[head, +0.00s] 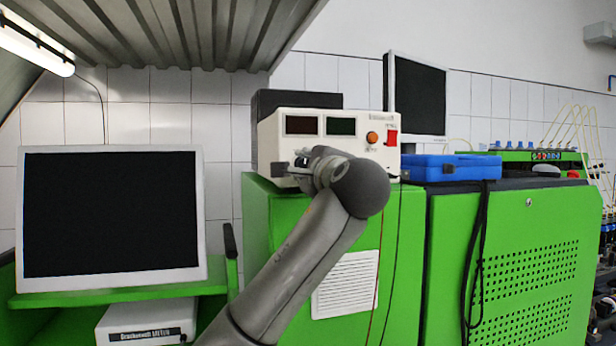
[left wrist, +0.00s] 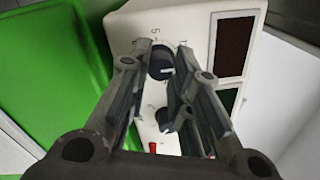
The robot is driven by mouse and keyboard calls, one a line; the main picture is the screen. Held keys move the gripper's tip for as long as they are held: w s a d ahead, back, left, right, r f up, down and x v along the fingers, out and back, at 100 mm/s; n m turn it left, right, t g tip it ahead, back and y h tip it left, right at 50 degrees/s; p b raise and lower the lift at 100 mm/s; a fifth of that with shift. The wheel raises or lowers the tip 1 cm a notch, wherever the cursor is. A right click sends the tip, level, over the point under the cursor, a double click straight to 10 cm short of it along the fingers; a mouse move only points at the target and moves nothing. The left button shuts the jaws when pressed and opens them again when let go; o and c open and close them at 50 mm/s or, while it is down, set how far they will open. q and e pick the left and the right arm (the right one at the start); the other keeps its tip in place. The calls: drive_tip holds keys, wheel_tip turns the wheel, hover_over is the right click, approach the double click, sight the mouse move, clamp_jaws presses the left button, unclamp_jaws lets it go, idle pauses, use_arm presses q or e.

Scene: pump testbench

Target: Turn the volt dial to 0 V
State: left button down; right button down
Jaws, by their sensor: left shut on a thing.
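The cream power supply (head: 270,145) stands on a green cabinet, with a dark red display and a dark green display on its front. In the left wrist view, one round dial (left wrist: 160,66) lies between the fingertips of my left gripper (left wrist: 163,50), beside the red display (left wrist: 235,46). The fingers are shut on this dial. A second dial (left wrist: 165,119) sits lower, near the green display, partly behind the right finger. Scale marks surround the dials, but I cannot read the setting. In the head view my wrist hides the dials. My right gripper is not in view.
An orange button (head: 372,137) and a red switch (head: 391,137) sit on the supply's right side. A blue case (head: 450,166) lies to its right. A monitor (head: 110,215) stands at left. A red part (left wrist: 153,147) shows low in the wrist view.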

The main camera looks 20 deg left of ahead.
use_arm(q)
drive_tip(key=shift+w+d+f+n+g, duration=0.1)
drive_tip(key=shift+n+g, duration=0.4)
drive_tip(key=shift+n, duration=6.35)
drive_tip(key=shift+f+n+g, duration=0.1)
drive_tip(key=shift+n+g, duration=0.4)
drive_tip(key=shift+n, duration=6.65)
drive_tip(key=c, duration=1.4)
unclamp_jaws()
drive_tip(key=shift+r, duration=0.15)
drive_tip(key=shift+o, duration=0.6)
drive_tip(key=shift+r, duration=0.1)
